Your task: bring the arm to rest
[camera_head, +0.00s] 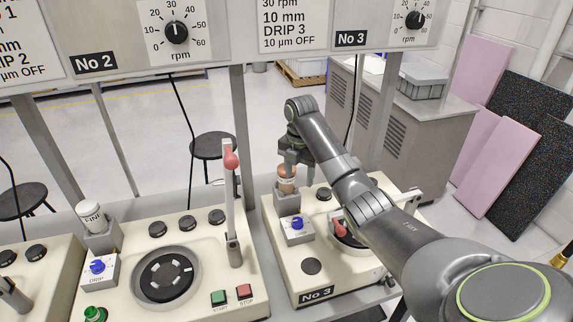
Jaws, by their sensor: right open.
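My right arm comes in from the lower right and reaches over the No 3 machine (312,266). My left gripper is not in view.
The No 2 machine (205,285) stands to the left with an upright red-knobbed lever (231,160) and a white bottle (91,215). Grey posts (240,120) and a sign panel (210,30) rise behind. Stools (212,146) and a grey cabinet (385,120) stand beyond.

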